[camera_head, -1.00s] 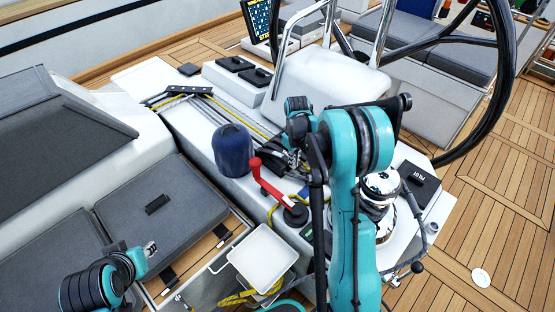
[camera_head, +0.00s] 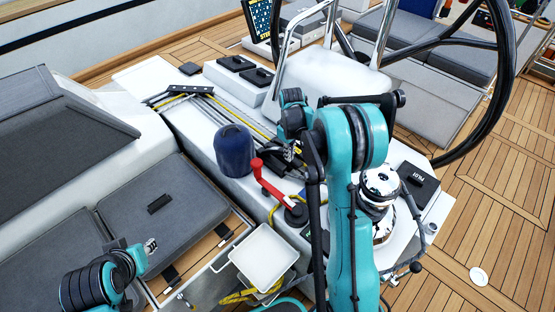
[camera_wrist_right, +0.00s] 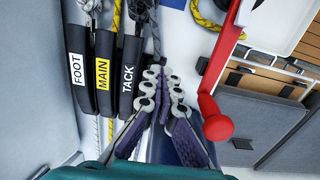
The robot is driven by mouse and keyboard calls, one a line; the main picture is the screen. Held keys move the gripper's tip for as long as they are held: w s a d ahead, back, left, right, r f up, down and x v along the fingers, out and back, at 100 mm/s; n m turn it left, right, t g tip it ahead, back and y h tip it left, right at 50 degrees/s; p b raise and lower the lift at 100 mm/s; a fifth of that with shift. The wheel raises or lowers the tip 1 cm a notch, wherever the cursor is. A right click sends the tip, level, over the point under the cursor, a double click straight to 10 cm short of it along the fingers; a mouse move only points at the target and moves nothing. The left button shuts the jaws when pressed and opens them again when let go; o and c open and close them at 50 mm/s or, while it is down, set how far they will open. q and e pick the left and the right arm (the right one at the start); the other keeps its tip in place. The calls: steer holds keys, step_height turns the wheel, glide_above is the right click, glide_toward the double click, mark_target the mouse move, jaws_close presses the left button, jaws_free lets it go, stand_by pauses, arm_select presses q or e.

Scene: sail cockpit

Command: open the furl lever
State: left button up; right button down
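In the right wrist view, black clutch levers labelled FOOT (camera_wrist_right: 78,65), MAIN (camera_wrist_right: 103,72) and TACK (camera_wrist_right: 130,75) stand side by side at left. No lever with a readable FURL label shows; the place just right of TACK is partly covered by my gripper. My right gripper (camera_wrist_right: 163,76) is there, its fingertips close together beside the TACK lever. Whether something is between them is unclear. In the head view the clutch bank (camera_head: 272,158) is mostly hidden by my right arm. My left gripper (camera_head: 150,246) hangs over the grey seat at lower left, too small to read.
A red handle (camera_head: 270,180) rises just left of my right arm and shows close right of the gripper in the wrist view (camera_wrist_right: 218,115). A dark blue covered cylinder (camera_head: 235,151), a chrome winch (camera_head: 380,187) and a white tray (camera_head: 264,256) are nearby. The steering wheel stands at right.

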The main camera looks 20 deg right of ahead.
steer(key=shift+w+a+f, duration=0.1)
steer(key=shift+w, duration=0.1)
steer(key=shift+w+r+p, duration=0.35)
steer(key=shift+r+p, duration=0.2)
steer(key=shift+r, duration=0.2)
steer(key=shift+d, duration=0.2)
steer(key=shift+s, duration=0.15)
steer(key=shift+r, duration=0.15)
